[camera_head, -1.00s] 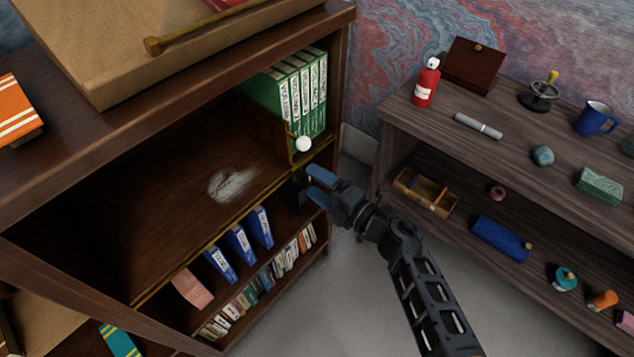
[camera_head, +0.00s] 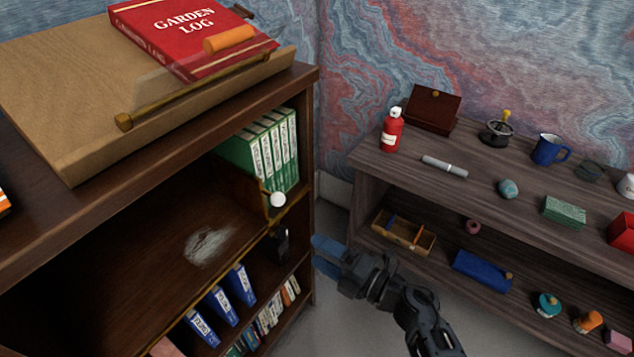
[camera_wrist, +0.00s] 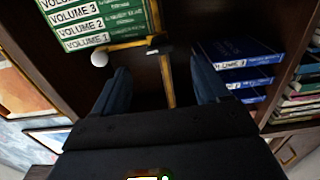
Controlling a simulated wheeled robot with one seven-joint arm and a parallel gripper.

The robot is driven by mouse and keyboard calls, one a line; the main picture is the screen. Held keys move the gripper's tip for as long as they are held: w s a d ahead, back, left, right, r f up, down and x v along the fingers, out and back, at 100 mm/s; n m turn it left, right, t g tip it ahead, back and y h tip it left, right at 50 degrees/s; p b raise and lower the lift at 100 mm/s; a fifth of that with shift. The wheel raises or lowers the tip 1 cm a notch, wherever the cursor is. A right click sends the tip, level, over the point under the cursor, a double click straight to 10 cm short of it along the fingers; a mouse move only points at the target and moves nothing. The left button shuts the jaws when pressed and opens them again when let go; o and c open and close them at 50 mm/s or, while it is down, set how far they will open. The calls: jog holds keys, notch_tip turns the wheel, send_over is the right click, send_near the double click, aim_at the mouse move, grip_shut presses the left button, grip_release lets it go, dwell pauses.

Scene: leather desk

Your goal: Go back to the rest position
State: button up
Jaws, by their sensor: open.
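My gripper (camera_head: 326,256) is in the head view, just right of the bookcase's front edge and in front of the gap between the two pieces of furniture. Its blue fingers are spread with nothing seen between them. In the wrist view my gripper (camera_wrist: 165,88) faces the bookcase, its fingers apart. Between them show a brass-coloured shelf edge and a small black piece (camera_wrist: 158,45). A white knob (camera_head: 278,199) sits at the shelf's right end, in front of the green volumes (camera_head: 262,150); it also shows in the wrist view (camera_wrist: 99,58).
The dark bookcase (camera_head: 309,130) stands close on the left, with blue binders (camera_head: 222,305) on a lower shelf. A wooden slope with a red book (camera_head: 185,35) is on top. A two-level shelf unit (camera_head: 410,180) with small objects stands at right. Floor shows between them.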

jog(key=s+d+r+m+t+h, duration=0.35)
jog(key=s+m, duration=0.45)
jog(key=s, duration=0.4)
jog(key=s+d+r+m+t+h, duration=0.2)
jog(key=s+d+m+t+h, duration=0.25)
jog(key=s+m, duration=0.55)
jog(key=s+d+r+m+g+h, duration=0.2)
jog(key=s+d+r+m, duration=0.3)
jog(key=s, duration=0.4)
jog(key=s+d+r+m+g+h, duration=0.2)
jog(key=s+d+r+m+h, duration=0.2)
jog(key=s+r, duration=0.3)
jog(key=s+m, duration=0.1)
jog(key=s, duration=0.2)
jog(key=shift+d+r, duration=0.35)
jog(key=shift+c, duration=0.3)
